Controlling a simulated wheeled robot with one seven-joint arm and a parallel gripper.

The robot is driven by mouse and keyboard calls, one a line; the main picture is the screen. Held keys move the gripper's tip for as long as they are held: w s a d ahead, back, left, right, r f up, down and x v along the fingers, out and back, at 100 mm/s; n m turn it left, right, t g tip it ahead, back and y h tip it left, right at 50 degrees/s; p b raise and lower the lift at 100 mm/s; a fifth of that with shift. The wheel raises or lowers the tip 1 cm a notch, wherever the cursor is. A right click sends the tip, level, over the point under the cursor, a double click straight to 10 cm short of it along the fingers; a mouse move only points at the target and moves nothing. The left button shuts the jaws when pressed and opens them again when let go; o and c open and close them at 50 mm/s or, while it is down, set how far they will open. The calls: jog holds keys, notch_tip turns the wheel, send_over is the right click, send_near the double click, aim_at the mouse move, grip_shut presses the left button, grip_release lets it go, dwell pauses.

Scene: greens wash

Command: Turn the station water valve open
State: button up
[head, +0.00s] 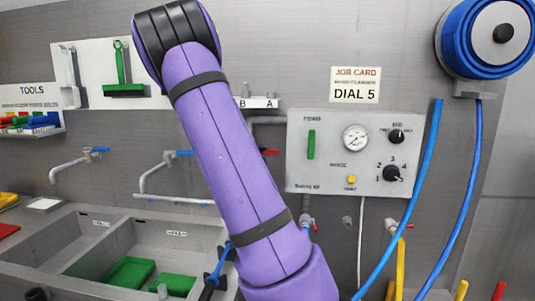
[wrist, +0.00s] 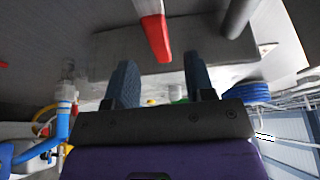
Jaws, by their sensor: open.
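A red lever handle (wrist: 156,38) shows at the top of the wrist view, its lower end just above the gap between my fingertips. It hangs from a pale grey fitting, beside a grey pipe (wrist: 238,15). My gripper (wrist: 158,75) is open, with nothing visible between its two dark blue-grey fingers; contact with the lever cannot be made out. In the head view a red handle (head: 270,152) shows at the right edge of my purple arm, below a grey pipe (head: 262,121). My arm hides the rest of it, and my gripper is out of sight there.
A grey control panel (head: 330,178) with a gauge and knobs is on the wall to the right. Red-handled valves (head: 307,223) and hoses are below it. A blue hose reel (head: 487,38) hangs at the upper right. Sinks (head: 190,237) and blue-handled taps (head: 183,153) are at left.

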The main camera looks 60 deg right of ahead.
jog(key=shift+w+d, duration=0.15)
jog(key=shift+d, duration=2.6)
jog(key=shift+c, duration=0.2)
grip_shut()
